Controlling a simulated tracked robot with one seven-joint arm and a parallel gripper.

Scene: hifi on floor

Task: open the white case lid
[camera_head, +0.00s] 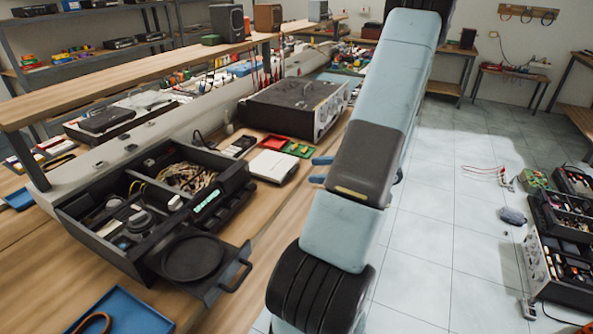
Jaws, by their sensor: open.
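The white case (273,166) is a small flat box lying on the wooden bench. Its white top lies flat, and no gap under the lid is visible from here. My gripper (319,170) shows as two short blue fingers sticking out to the left from behind my dark grey arm link. The fingers are apart, with nothing seen between them. They are to the right of the white case in the picture, with a gap between. How high they are above the bench is hard to tell. My arm hides the rest of the gripper.
Red and green trays (288,146) lie just behind the case. A large dark device (293,100) stands farther back. A black organiser box (155,205) full of parts and cables is at left, with a round black dish (192,257) before it. Bare wood lies in front of the case.

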